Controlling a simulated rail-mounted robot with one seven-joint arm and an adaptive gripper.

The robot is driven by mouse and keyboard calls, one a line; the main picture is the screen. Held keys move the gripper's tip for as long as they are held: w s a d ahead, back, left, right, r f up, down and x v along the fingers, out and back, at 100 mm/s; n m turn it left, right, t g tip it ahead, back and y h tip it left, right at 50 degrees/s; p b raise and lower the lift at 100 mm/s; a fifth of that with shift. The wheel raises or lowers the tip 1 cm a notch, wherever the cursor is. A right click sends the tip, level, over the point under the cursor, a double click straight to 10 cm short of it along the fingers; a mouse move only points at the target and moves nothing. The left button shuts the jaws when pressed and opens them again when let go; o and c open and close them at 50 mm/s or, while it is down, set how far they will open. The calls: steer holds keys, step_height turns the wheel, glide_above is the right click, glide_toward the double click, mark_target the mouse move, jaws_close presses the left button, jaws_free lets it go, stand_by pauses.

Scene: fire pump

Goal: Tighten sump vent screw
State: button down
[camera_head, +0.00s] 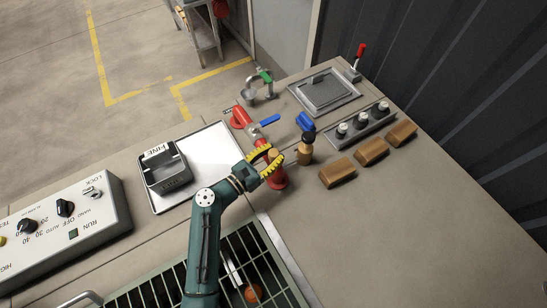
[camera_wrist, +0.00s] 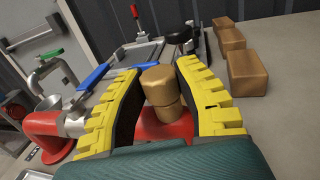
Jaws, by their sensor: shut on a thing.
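The sump vent screw appears to be the stubby brass-coloured cylinder (camera_head: 273,156) on top of a red fitting (camera_head: 278,182). In the wrist view the screw (camera_wrist: 161,87) stands between my two yellow-padded fingers, above the red fitting (camera_wrist: 163,127). My gripper (camera_head: 266,161) is shut on the screw, with one finger on each side; the wrist view also shows the gripper (camera_wrist: 163,95). The exact contact faces of the fingers are hidden.
A brown, dark-topped tool (camera_head: 306,150) stands just right of my gripper. Several brown blocks (camera_head: 337,172) lie further right. A black bin (camera_head: 165,172) sits on the left tray; the front-right bench is clear.

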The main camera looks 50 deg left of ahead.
steer(key=shift+f+m+h+b, duration=0.1)
steer(key=shift+m+h+b, duration=1.15)
steer(key=shift+h, duration=0.75)
steer(key=c, duration=0.7)
jaws_free()
steer(key=v, duration=1.2)
steer(key=shift+r, duration=0.35)
